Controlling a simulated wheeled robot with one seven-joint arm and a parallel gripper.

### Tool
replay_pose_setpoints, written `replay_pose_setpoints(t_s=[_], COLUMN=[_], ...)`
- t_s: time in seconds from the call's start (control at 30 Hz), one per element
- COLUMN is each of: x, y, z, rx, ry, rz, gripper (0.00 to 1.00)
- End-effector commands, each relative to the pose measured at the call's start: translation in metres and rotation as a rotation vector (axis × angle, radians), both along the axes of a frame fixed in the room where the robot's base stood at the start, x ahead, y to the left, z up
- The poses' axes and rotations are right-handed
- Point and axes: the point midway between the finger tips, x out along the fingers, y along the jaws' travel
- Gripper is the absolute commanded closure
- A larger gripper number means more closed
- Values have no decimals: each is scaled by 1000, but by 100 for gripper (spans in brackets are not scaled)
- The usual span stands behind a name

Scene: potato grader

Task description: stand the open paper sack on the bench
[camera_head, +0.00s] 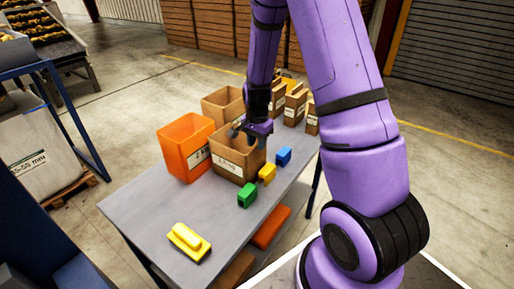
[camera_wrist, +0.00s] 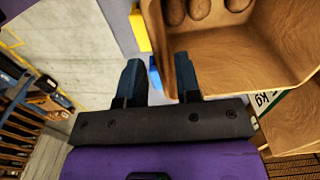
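An open brown paper sack (camera_head: 226,167) with a white label stands upright on the grey bench (camera_head: 150,215). My gripper (camera_head: 258,133) is at the sack's right rim. In the wrist view the sack (camera_wrist: 235,50) fills the upper right, with several potatoes (camera_wrist: 200,9) at the top edge of the picture. My gripper (camera_wrist: 158,80) is open there, its two fingers well apart. The sack's near wall edge passes close to the right finger, partly between the fingers. I cannot tell whether they touch.
An orange bin (camera_head: 180,150) stands left of the sack, another brown container (camera_head: 220,104) behind it. Several smaller brown sacks (camera_head: 294,108) stand at the back right. Green (camera_head: 247,195), yellow (camera_head: 267,174) and blue (camera_head: 284,156) blocks line the right side. A yellow tool (camera_head: 188,241) lies in front.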

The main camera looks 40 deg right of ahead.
Motion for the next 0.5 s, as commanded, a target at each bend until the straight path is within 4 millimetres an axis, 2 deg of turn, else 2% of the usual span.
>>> replay_pose_setpoints(t_s=[0.1, 0.3, 0.5], x=[1, 1, 0], y=[0, 0, 0], z=[25, 64, 88], rx=[-2, -1, -1], ry=[-6, -5, -3], rz=[0, 1, 0], gripper=[69, 69, 69])
